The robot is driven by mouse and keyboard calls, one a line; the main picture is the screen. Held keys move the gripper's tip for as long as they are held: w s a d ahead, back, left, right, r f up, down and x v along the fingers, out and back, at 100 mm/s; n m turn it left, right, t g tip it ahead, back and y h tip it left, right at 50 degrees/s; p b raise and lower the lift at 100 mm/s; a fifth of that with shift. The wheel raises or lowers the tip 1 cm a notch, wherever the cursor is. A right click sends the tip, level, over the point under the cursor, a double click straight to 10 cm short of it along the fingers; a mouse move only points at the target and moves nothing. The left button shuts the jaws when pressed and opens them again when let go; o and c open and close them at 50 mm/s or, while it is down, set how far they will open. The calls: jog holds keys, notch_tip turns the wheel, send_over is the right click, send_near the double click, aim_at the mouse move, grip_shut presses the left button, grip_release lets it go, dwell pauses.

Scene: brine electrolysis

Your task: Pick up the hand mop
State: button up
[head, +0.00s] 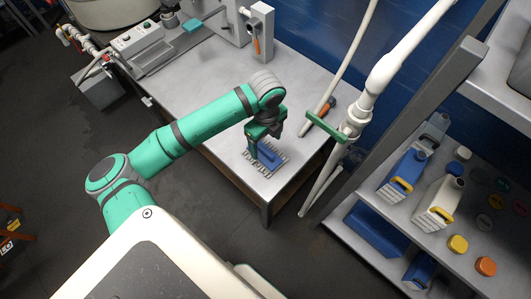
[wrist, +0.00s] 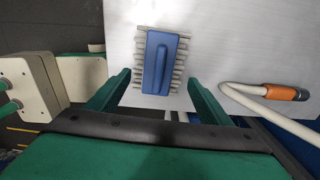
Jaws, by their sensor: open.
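The hand mop (head: 270,156) lies on the near right part of the grey metal table. It has a blue back and handle with pale grey strands sticking out at its sides. In the wrist view the hand mop (wrist: 161,62) lies ahead of my fingers, near the middle, with its handle ridge running lengthwise. My gripper (head: 263,140) is above the mop and partly hides it. In the wrist view my gripper (wrist: 160,88) has its two green fingers spread apart, with nothing held between them. The height of the fingers above the mop is hard to tell.
A white pipe with a green handle (head: 326,127) stands beside the table. A shelf with blue bottles (head: 405,172) is at the right.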

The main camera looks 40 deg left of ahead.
aim_at(265, 149)
jog(key=shift+s+a+f, duration=0.1)
jog(key=shift+f, duration=1.3)
jog(key=shift+a+f, duration=0.1)
jog(key=shift+f, duration=1.25)
jog(key=c, duration=1.2)
